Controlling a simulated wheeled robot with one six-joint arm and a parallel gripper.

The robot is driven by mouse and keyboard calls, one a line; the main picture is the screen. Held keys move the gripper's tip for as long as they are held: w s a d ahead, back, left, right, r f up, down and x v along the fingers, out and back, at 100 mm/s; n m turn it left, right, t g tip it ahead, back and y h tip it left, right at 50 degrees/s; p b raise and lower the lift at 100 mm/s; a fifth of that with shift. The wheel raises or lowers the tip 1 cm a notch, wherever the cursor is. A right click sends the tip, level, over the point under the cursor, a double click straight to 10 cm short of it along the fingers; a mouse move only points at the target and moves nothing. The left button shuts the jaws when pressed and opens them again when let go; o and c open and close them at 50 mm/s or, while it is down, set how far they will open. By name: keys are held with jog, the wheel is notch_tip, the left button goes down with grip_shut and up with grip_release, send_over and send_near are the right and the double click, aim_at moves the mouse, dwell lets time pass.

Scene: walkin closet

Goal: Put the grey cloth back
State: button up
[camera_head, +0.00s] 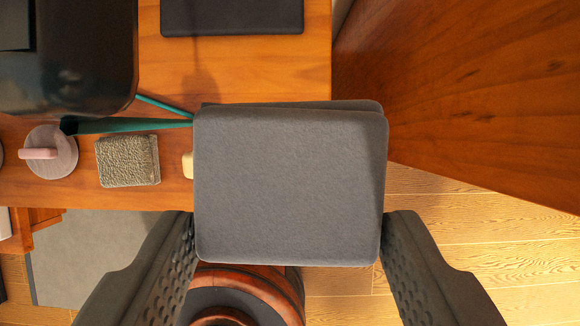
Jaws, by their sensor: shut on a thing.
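The grey cloth (290,185) is a folded, squarish stack in the middle of the view. My gripper (288,240) is shut on it, with one dark finger at its left edge and one at its right edge. The cloth is held over the front edge of a wooden surface and hides part of that edge and whatever lies below it.
The wooden surface (240,70) holds a dark flat pad (232,15), a rough beige block (128,161), a round lidded piece with a pink handle (50,152) and a green strip (120,126). A wooden panel (460,90) stands right. A round reddish wooden thing (275,285) is below.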

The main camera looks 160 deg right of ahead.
notch_tip(320, 180, down, 17)
jog(key=shift+f, duration=0.2)
dwell(0.4)
jog(key=o, duration=0.9)
jog(key=v, duration=1.2)
